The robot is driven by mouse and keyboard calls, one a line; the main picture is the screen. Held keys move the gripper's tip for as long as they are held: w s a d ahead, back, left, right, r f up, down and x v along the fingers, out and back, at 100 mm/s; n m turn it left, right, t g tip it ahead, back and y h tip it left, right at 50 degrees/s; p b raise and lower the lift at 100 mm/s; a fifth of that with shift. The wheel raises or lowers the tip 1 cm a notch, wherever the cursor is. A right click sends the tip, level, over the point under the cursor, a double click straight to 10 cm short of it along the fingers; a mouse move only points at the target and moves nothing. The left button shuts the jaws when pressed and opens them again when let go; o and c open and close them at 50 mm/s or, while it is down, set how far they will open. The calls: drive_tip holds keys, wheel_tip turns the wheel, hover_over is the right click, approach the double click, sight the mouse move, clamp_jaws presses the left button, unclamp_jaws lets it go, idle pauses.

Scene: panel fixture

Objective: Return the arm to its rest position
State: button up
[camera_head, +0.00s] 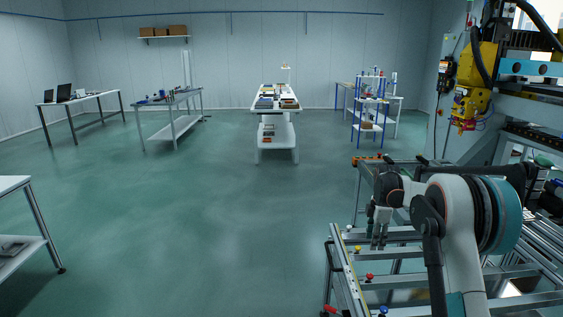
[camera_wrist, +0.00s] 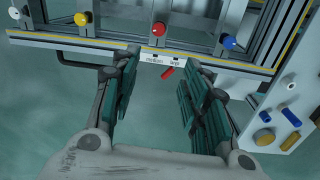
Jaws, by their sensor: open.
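My gripper (camera_head: 379,243) hangs over the left edge of the metal panel fixture (camera_head: 346,262) at the lower right of the head view. My white and teal arm is bent above the same fixture. In the wrist view my gripper (camera_wrist: 160,95) is open, its two dark green fingers apart. I see nothing held between them. The fixture's edge with a label strip (camera_wrist: 163,59) lies beyond the fingertips.
The fixture bears a red knob (camera_wrist: 159,29), a yellow knob (camera_wrist: 81,19) and a blue knob (camera_wrist: 229,43). A yellow machine head (camera_head: 470,105) stands at the right. Tables, such as the central white one (camera_head: 276,140), stand farther back.

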drive_tip(key=s+a+r+m+t, duration=0.2)
drive_tip(key=s+a+r+m, duration=0.25)
drive_tip(key=s+r, duration=0.55)
drive_tip(key=s+a+r+m+t, duration=0.1)
drive_tip(key=s+a+r+m, duration=0.35)
drive_tip(key=s+r, duration=0.5)
drive_tip(key=s+a+f+m+t, duration=0.1)
drive_tip(key=s+a+m, duration=0.1)
drive_tip(key=s, duration=0.6)
drive_tip(key=s+a+f+m+t, duration=0.1)
drive_tip(key=s+a+m, duration=0.1)
drive_tip(key=s, duration=0.7)
drive_tip(key=s+a+f+m+t, duration=0.1)
drive_tip(key=s+m, duration=0.3)
drive_tip(key=s, duration=0.4)
drive_tip(key=shift+s+a+f+t, duration=0.3)
drive_tip(key=shift+a, duration=0.5)
drive_tip(key=shift+c, duration=0.3)
